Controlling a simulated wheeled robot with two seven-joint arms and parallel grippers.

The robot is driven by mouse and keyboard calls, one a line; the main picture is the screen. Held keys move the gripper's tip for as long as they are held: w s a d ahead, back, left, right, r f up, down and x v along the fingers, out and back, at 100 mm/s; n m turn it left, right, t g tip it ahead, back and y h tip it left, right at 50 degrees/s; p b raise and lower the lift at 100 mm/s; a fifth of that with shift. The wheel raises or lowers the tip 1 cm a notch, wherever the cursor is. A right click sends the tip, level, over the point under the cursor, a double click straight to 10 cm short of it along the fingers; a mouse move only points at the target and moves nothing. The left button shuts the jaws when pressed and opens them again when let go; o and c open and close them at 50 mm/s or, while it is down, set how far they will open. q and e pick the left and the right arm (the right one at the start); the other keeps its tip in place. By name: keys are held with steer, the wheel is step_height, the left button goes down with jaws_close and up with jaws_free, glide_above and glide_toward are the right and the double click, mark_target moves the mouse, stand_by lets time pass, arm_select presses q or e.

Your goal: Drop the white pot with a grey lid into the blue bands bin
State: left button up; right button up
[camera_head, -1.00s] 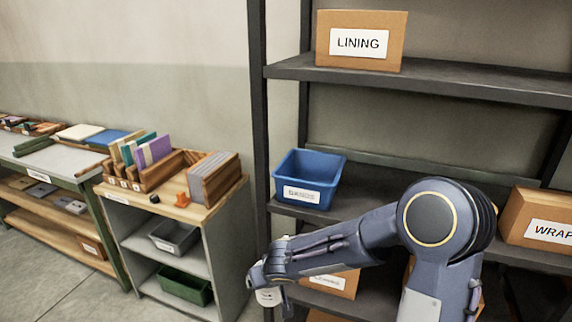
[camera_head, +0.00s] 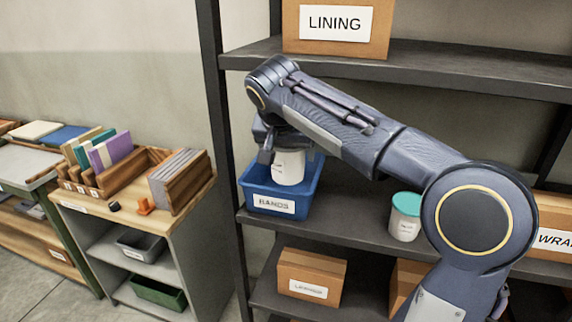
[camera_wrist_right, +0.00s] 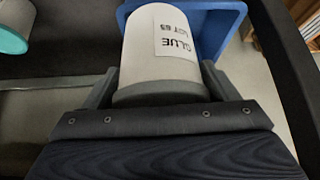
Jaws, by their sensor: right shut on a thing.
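The white pot (camera_head: 288,168) hangs below my right gripper (camera_head: 272,150), at the opening of the blue bin (camera_head: 244,186) labelled BANDS on the middle shelf. I cannot tell whether its bottom is below the rim. In the right wrist view the pot (camera_wrist_right: 160,50) has a "GLUE" label and lies between the two fingers of my right gripper (camera_wrist_right: 155,82), which is shut on it. A grey band shows at its gripper end; most of the lid is hidden. The blue bin (camera_wrist_right: 222,22) shows beyond the pot. My left gripper is out of view.
A white pot with a teal lid (camera_head: 405,216) stands on the shelf right of the bin. A LINING box (camera_head: 337,24) sits on the shelf above. A dark upright post (camera_head: 222,130) stands left of the bin.

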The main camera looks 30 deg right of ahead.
steer(key=w+d+f, duration=0.2)
steer(key=w+f, duration=0.1)
steer(key=f, duration=0.1)
steer(key=w+d+f+p, duration=0.1)
steer(key=w+d+f, duration=0.1)
steer(key=w+f, duration=0.2)
steer(key=w+d+f+p, duration=0.1)
steer(key=w+f, duration=0.2)
steer(key=f, duration=0.1)
steer(key=shift+w+d, duration=0.25)
steer(key=shift+d, duration=0.15)
steer(key=shift+f, duration=0.1)
steer(key=shift+f+b, duration=0.55)
steer(key=shift+b, duration=0.05)
steer(key=o, duration=1.3)
steer(key=shift+c, duration=0.2)
